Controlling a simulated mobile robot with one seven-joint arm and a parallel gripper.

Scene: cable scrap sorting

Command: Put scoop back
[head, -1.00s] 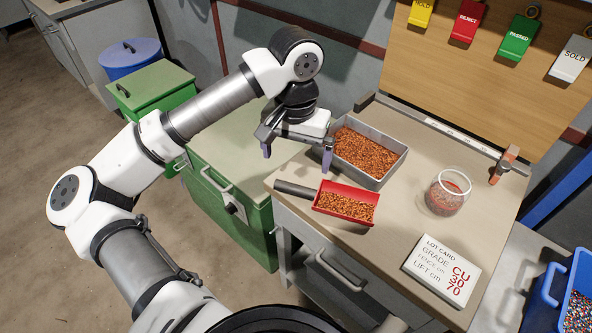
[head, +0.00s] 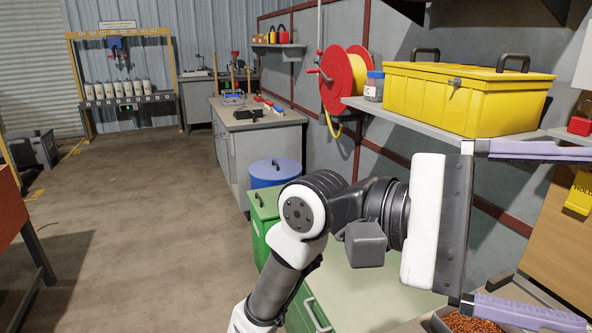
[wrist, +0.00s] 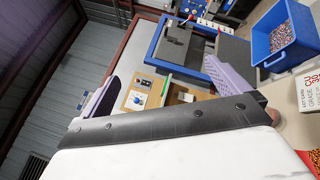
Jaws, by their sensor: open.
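My gripper (head: 535,232) is open and empty in the head view. It is held sideways above the bench, with its two lilac fingers pointing right and wide apart. In the wrist view my gripper (wrist: 165,95) shows a finger on each side of a dark bar, with nothing between them. The scoop is out of the head view. A red edge with copper-coloured bits at the lower right of the wrist view looks like part of the scoop (wrist: 306,160); most of it is cut off. The gripper is apart from it.
A metal tray (head: 437,322) of copper granules is partly seen below my gripper. A yellow toolbox (head: 455,95) on a wall shelf (head: 400,117) stands close behind my gripper. In the wrist view are the lot card (wrist: 308,90) and a blue bin (wrist: 268,62) of granules.

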